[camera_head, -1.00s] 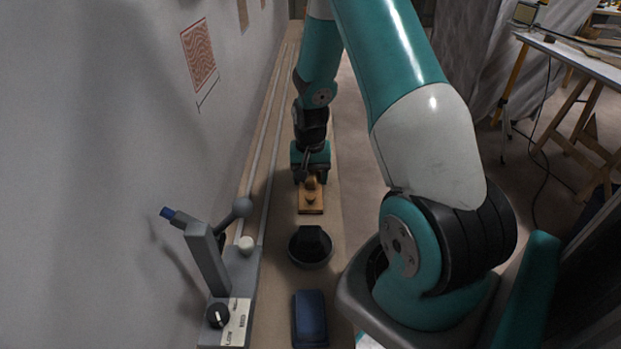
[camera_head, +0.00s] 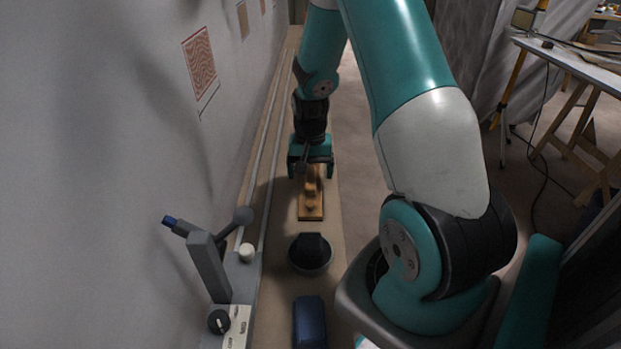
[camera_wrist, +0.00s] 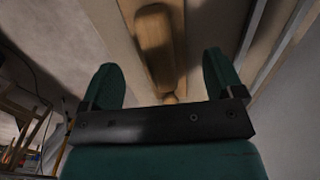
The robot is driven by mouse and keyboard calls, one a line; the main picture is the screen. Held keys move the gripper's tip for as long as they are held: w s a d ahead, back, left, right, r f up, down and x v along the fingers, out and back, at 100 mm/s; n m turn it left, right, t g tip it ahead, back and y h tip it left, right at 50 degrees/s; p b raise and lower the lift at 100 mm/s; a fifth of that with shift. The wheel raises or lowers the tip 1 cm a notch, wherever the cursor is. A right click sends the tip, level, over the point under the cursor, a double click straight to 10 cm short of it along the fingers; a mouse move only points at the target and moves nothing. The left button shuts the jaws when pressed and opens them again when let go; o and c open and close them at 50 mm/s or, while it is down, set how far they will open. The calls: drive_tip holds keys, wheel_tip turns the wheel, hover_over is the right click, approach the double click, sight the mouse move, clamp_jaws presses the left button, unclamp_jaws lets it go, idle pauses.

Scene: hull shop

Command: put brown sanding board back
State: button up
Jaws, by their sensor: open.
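The brown sanding board (camera_head: 311,206) lies lengthwise on the narrow bench, with wooden grips on top. My gripper (camera_head: 312,172) is open at the board's far end, and no contact with the board shows. In the wrist view the board (camera_wrist: 144,8) shows ahead of the jaws, its rounded wooden handle (camera_wrist: 154,33) on top and a small knob closer to the palm. The open fingers of my gripper (camera_wrist: 163,85) stand one on each side of the handle, apart from it. The board's far part is partly hidden by the gripper in the head view.
A round black tool (camera_head: 310,254) and a dark blue block (camera_head: 309,322) stand nearer on the bench. The wall is close on the left, with a red patterned sheet (camera_head: 200,60). Open floor lies right.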

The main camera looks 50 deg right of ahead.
sight(310, 177)
wheel_tip(310, 177, up, 8)
drive_tip(key=shift+f+p, duration=0.15)
drive_tip(key=shift+p, duration=0.55)
drive_tip(key=s+a+r+n+t+y, duration=0.1)
drive_tip(key=a+r+n, duration=0.3)
drive_tip(key=a, duration=0.5)
drive_tip(key=s+a+r+n+y, duration=0.1)
drive_tip(key=a+r+n, duration=0.2)
drive_tip(key=a+r, duration=0.35)
drive_tip(key=s+a+r+n+y, duration=0.1)
drive_tip(key=s+a+r+n, duration=0.1)
drive_tip(key=s+a+n, duration=0.3)
drive_tip(key=s+a+r+n+g+y, duration=0.1)
drive_tip(key=s+a+r+n, duration=0.2)
drive_tip(key=s+a, duration=0.7)
drive_tip(key=shift+s+a+r+n, duration=0.3)
drive_tip(key=shift+a+n, duration=0.55)
drive_tip(key=shift+n, duration=0.05)
